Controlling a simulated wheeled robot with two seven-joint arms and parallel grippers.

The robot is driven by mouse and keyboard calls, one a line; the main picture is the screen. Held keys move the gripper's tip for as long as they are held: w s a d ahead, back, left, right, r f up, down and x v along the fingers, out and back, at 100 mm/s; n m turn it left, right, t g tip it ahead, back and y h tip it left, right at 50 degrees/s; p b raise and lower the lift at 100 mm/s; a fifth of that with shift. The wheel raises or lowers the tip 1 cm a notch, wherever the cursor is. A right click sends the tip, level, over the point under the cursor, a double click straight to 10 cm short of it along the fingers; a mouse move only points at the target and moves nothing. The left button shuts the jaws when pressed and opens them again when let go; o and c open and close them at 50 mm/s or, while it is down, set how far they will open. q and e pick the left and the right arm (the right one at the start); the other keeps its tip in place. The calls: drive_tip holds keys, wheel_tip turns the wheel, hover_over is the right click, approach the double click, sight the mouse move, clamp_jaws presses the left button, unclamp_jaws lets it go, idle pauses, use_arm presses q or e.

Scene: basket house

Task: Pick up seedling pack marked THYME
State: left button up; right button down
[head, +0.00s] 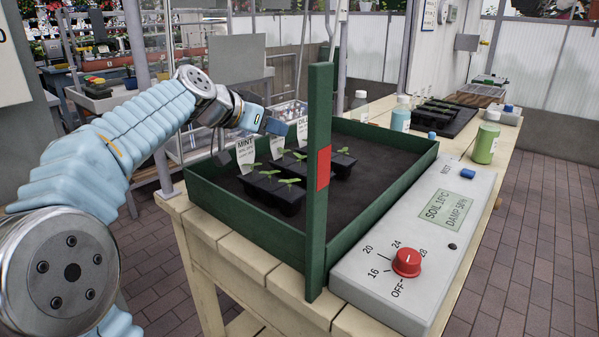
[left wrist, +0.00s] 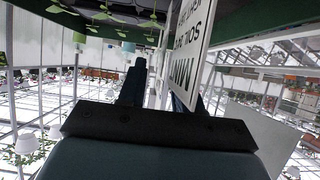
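Black seedling packs stand in a dark green tray (head: 372,213). The front pack (head: 277,192) stands by a white label reading MINT (head: 245,151). A second white label (head: 277,147) is partly covered and unreadable; a third label (head: 302,131) seems to read DILL. I cannot read THYME on any label. My left gripper (head: 248,141) is above the tray's far left part, fingers apart around the top of the MINT label. My right gripper is out of view.
A green post (head: 318,240) with a red patch rises at the tray's near corner. A grey control box (head: 385,285) with a red knob (head: 407,262) lies right of the tray. Bottles, including a green one (head: 484,140), and another black tray (head: 440,122) stand behind.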

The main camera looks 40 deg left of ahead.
use_arm(q)
drive_tip(key=shift+w+f, duration=0.15)
drive_tip(key=shift+w, duration=0.1)
clamp_jaws()
idle(1.3)
